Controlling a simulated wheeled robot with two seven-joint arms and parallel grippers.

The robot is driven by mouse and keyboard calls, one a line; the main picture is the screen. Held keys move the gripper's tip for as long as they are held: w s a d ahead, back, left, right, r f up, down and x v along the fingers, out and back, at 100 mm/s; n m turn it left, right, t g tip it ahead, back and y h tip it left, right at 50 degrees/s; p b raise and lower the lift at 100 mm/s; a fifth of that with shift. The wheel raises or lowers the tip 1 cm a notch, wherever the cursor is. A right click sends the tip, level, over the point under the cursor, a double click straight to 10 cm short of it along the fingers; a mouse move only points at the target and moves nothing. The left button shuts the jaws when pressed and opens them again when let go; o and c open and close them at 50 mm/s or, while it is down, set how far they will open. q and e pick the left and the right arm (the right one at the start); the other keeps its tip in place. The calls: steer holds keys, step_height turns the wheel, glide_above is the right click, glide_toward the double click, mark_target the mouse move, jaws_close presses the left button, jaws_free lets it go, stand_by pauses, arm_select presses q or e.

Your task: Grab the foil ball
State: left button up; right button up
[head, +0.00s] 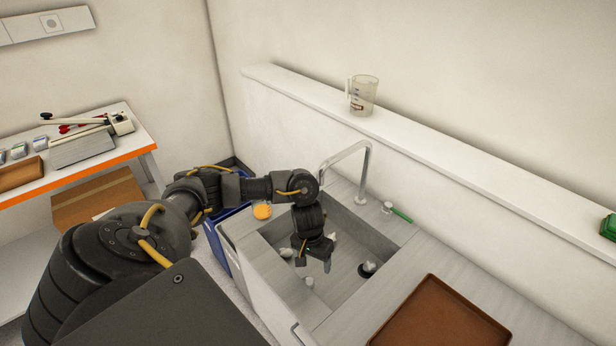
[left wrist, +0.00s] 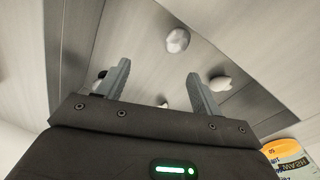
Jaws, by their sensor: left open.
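The foil ball (left wrist: 177,40), a pale grey faceted lump, lies on the sink floor, beyond my fingertips in the left wrist view. In the head view it appears to be the small grey lump (head: 308,282) near the sink's front wall. My left gripper (head: 316,262) points down into the sink; its two fingers (left wrist: 155,78) are apart with nothing held between them. The ball is apart from the fingers. My right gripper is not in view.
Other pale crumpled pieces (left wrist: 220,83) lie in the sink (head: 345,285), close to the fingers. A dark-topped item (head: 368,268) stands at right. The faucet (head: 360,175) rises behind. An orange-topped item (head: 263,211) and brown tray (head: 440,315) sit on the counter.

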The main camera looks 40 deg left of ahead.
arm_select(q)
steer(key=s+a+y, duration=0.1)
steer(key=s, duration=0.1)
steer(key=b, duration=0.2)
glide_above(307, 280)
steer(key=shift+g, duration=0.3)
steer(key=f, duration=0.5)
steer(key=shift+s+d, duration=0.1)
steer(key=shift+d, duration=0.1)
steer(key=shift+a+f+b, duration=0.1)
steer(key=shift+f+b, duration=0.5)
steer(key=shift+f, duration=2.25)
steer(key=c, duration=1.1)
steer(key=shift+o, duration=0.2)
steer(key=shift+r, duration=0.15)
